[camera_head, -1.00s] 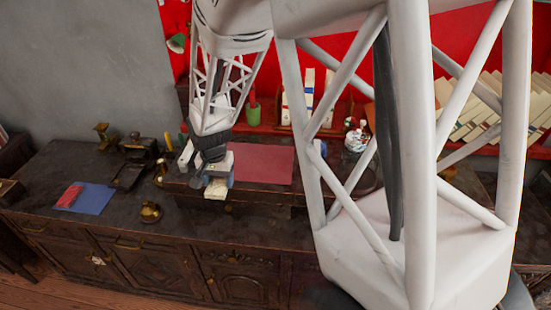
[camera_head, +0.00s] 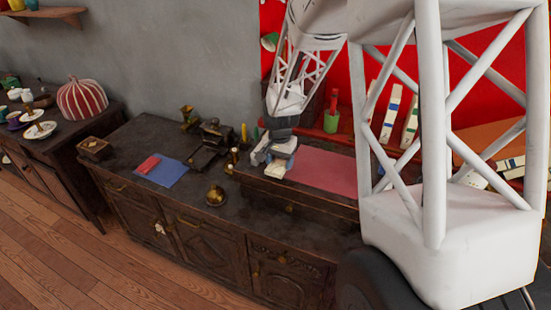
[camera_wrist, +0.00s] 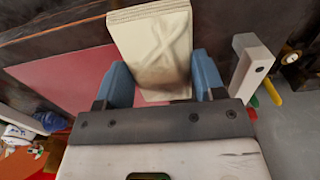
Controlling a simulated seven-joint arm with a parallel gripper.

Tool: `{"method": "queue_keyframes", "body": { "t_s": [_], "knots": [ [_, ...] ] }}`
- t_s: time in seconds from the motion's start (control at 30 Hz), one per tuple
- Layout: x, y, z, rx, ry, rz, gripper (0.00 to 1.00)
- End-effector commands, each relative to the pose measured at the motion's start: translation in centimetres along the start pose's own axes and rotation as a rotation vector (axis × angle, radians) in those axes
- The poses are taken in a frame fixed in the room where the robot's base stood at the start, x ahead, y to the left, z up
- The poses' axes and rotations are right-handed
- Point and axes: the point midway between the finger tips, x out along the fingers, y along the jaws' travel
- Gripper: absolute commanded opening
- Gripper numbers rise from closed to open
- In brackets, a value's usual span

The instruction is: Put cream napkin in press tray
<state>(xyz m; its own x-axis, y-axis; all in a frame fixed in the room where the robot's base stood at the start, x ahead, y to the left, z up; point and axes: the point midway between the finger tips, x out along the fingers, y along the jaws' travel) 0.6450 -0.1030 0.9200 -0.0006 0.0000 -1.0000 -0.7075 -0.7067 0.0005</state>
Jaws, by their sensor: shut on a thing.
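The cream napkin (camera_wrist: 152,48) is a thick folded block, held between the blue fingers of my gripper (camera_wrist: 160,66) in the wrist view. In the head view my gripper (camera_head: 280,152) and the pale napkin (camera_head: 275,169) are at the left end of the red mat (camera_head: 322,169). Whether the napkin touches the surface below is unclear. A dark press (camera_head: 214,132) stands on the cabinet top to the left, with a flat dark tray (camera_head: 203,159) in front of it. The tray looks empty and is apart from my gripper.
A brass bell (camera_head: 216,196) stands near the cabinet's front edge. Brass pieces and small candle-like items (camera_head: 244,133) stand close to the press. Bare cabinet top (camera_head: 125,148) shows at the left.

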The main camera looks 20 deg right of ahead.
Motion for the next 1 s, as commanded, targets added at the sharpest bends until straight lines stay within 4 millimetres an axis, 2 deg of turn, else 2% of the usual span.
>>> {"method": "queue_keyframes", "body": {
  "t_s": [0.2, 0.43, 1.0],
  "knots": [
    [0.3, -1.8, -2.5, 0.0, 0.0, 0.0, 0.4],
    [0.6, -3.3, -4.5, 0.0, -0.001, 0.001, 0.4],
    [0.8, -3.7, -5.1, 0.0, -0.001, 0.0, 0.4]
  ]
}}
